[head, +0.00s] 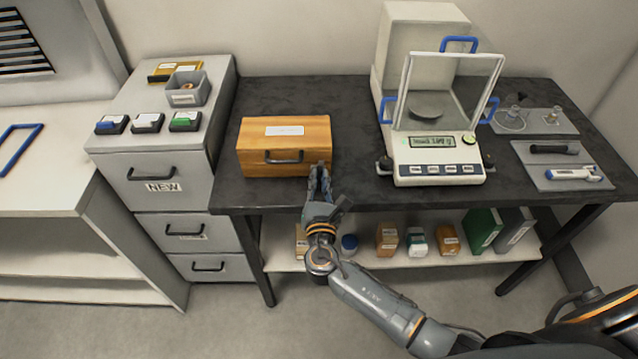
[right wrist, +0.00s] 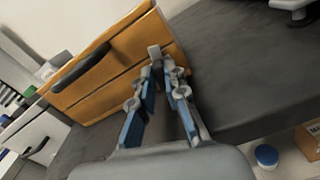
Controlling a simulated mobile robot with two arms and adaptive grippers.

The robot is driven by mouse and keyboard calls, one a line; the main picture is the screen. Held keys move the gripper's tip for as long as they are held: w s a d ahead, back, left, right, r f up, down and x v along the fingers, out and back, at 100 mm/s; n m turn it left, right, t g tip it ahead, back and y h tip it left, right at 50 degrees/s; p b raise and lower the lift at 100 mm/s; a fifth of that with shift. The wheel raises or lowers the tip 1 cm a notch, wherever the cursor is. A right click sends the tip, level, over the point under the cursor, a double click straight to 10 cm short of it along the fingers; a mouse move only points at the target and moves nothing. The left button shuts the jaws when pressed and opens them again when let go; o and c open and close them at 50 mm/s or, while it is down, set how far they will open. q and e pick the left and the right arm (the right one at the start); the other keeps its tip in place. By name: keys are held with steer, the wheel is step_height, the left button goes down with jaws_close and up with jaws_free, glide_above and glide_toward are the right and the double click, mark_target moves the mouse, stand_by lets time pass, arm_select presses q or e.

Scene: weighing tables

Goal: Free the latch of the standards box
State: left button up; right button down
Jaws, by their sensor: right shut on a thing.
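The standards box (head: 262,132) is a closed wooden box with a white label and a dark front handle (head: 284,157). It sits on the left part of the dark table. In the right wrist view the box (right wrist: 110,70) shows tilted, with a small grey latch (right wrist: 154,52) near its front corner. My right gripper (head: 319,168) is at the box's lower right front corner. In the right wrist view its fingertips (right wrist: 161,64) are close together on the latch. My left gripper is not in view.
A balance (head: 437,172) with a glass shield stands right of the box on the dark table (head: 350,120). Trays with small tools (head: 562,180) lie at the far right. A grey drawer cabinet (head: 160,170) stands left. A shelf with bottles (head: 415,240) is below.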

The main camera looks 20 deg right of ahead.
steer(key=m+b, duration=0.1)
steer(key=m, duration=0.1)
steer(key=m+b, duration=0.4)
steer(key=shift+f+m, duration=0.3)
steer(key=m+b, duration=0.3)
steer(key=m, duration=0.1)
steer(key=shift+d+b, duration=0.1)
steer(key=shift+b, duration=0.2)
steer(key=shift+r+m+b, duration=0.1)
steer(key=shift+m+b, duration=0.55)
steer(key=shift+m, duration=0.35)
steer(key=c, duration=1.4)
jaws_free()
steer(key=shift+o, duration=0.2)
